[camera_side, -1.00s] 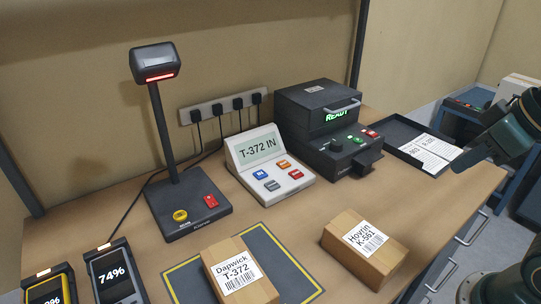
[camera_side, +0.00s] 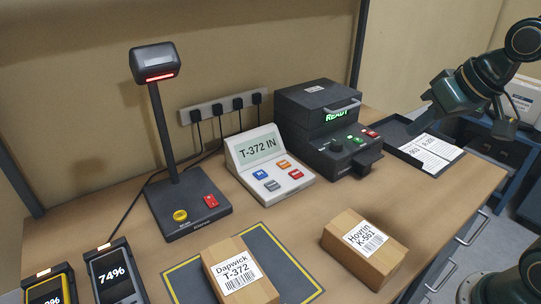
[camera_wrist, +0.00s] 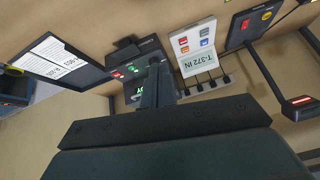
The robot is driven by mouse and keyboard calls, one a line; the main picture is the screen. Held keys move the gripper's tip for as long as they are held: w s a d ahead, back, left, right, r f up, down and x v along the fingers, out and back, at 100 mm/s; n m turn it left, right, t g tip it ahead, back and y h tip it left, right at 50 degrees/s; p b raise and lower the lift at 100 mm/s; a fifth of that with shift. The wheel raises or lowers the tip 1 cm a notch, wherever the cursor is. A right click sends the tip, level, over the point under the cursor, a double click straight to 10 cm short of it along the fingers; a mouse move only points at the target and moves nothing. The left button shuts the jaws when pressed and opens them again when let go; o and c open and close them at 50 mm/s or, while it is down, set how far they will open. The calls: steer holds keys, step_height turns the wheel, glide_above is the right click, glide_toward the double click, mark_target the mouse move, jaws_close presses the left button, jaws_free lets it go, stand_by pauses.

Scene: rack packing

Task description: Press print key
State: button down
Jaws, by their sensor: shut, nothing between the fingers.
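The dark label printer (camera_side: 300,112) stands at the back of the bench, its green display reading READY. Its front panel carries a dark knob, a green key (camera_side: 354,139) and a red key (camera_side: 371,134); their lettering is too small to read. In the wrist view the printer (camera_wrist: 122,54) is upside down, with green and red keys showing and its display partly hidden by my gripper. My gripper (camera_side: 421,124) is shut and empty, above the label tray to the right of the printer. It also shows in the wrist view (camera_wrist: 161,72).
A black tray (camera_side: 397,128) with printed labels lies right of the printer. A terminal (camera_side: 241,152) reads T-372 IN. A scanner stand (camera_side: 163,130) is at left. Boxes T-372 (camera_side: 257,277) and K-561 (camera_side: 385,262) lie in front. Open bench lies before the printer.

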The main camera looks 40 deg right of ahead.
steer(key=w+d+f+m+t, duration=0.1)
steer(key=w+d, duration=0.2)
steer(key=w, duration=0.3)
steer(key=w+d+f+m, duration=0.1)
steer(key=w+d+m, duration=0.1)
steer(key=w, duration=0.4)
steer(key=m+t, duration=0.2)
steer(key=m, duration=0.1)
glide_above(361, 142)
steer(key=shift+y, duration=0.4)
step_height(361, 142, down, 4)
steer(key=shift+d+f, duration=0.15)
steer(key=shift+f, duration=0.1)
steer(key=shift+f, duration=4.3)
steer(key=shift+f, duration=0.8)
steer(key=shift+r, duration=0.8)
